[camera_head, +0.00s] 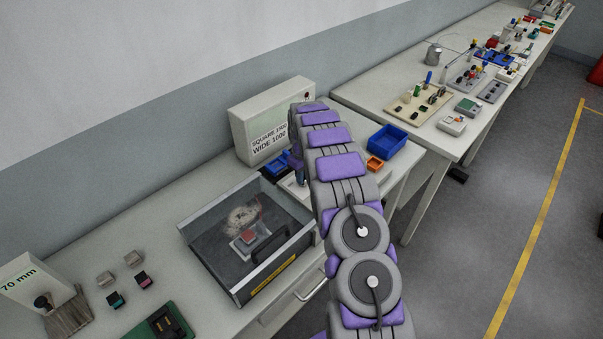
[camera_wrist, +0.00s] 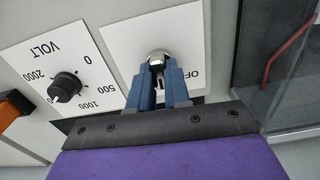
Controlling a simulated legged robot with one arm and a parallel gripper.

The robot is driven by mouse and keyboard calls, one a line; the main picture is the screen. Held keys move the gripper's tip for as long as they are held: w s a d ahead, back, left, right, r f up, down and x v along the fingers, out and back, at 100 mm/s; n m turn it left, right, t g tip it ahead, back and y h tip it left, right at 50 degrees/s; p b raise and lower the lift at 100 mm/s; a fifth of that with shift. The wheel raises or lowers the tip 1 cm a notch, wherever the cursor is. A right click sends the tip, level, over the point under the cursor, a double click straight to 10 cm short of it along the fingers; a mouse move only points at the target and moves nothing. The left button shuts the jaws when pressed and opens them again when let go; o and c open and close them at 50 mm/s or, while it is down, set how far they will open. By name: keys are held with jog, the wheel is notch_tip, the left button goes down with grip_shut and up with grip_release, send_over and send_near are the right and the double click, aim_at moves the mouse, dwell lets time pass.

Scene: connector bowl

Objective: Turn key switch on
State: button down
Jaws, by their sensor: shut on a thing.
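The key switch (camera_wrist: 157,57) shows in the wrist view as a round silver piece on a white plate (camera_wrist: 125,40). Part of an "OFF" label shows to its right. My gripper (camera_wrist: 158,75) has blue fingers that are shut on the key at the switch. The fingers hide most of the key, so I cannot tell its exact angle. In the head view my arm hides the switch, and only a bit of a blue finger (camera_head: 299,176) shows beside the arm.
A black VOLT knob (camera_wrist: 64,87) sits left of the switch. Clear panes and a red-brown bar are at right in the wrist view. In the head view, an open-topped case (camera_head: 205,262) stands left of my arm, with a pale labelled box (camera_head: 245,130) behind it and a blue bin (camera_head: 387,141) at right.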

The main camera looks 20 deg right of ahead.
jog(key=m+p, duration=0.1)
jog(key=m, duration=0.3)
jog(key=shift+s+m+p, duration=0.15)
jog(key=shift+m+p, duration=0.15)
jog(key=shift+d+m+p, duration=0.1)
jog(key=shift+m+p, duration=0.45)
jog(key=shift+m, duration=1.25)
jog(key=shift+f, duration=0.1)
jog(key=c, duration=1.1)
grip_release()
notch_tip(320, 180, up, 17)
jog(key=shift+r+p, duration=0.2)
jog(key=shift+p, duration=0.4)
